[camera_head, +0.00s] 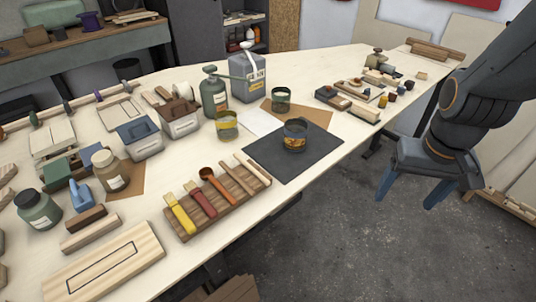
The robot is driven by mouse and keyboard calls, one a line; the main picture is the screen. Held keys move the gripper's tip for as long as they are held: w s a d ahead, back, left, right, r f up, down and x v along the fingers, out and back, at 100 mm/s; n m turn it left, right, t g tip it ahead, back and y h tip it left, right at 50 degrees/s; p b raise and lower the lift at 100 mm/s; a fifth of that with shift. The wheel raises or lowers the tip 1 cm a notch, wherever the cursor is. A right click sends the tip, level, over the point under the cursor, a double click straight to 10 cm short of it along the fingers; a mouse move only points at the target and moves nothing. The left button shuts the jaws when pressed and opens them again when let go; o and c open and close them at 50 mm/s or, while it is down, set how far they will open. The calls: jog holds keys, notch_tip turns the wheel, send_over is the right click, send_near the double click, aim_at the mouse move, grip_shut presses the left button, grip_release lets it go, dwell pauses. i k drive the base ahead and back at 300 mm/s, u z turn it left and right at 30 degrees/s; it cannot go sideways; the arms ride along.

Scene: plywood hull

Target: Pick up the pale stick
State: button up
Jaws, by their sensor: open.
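Two pale wooden sticks lie side by side at the right end of a brown wooden rack (215,222) on the workbench. One pale stick (237,178) lies just right of an orange-brown ladle, and another pale stick (254,170) is at the rack's far right. I cannot tell which of them is the one named. My gripper (406,203) is open and empty, its two blue fingers pointing down. It hangs over the floor beyond the bench's right edge, well to the right of the rack and apart from it.
The rack also holds a yellow-handled tool (180,216), a red-handled tool (200,200) and the ladle (218,184). A dark mat (265,165) with a glass jar (295,135) lies just behind. Bottles and tins crowd the left and back. Bare bench (165,190) shows left of the rack.

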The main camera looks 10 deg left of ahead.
aim_at(267, 183)
jog(key=z, duration=1.7)
jog(key=k, duration=0.65)
jog(key=u, duration=1.3)
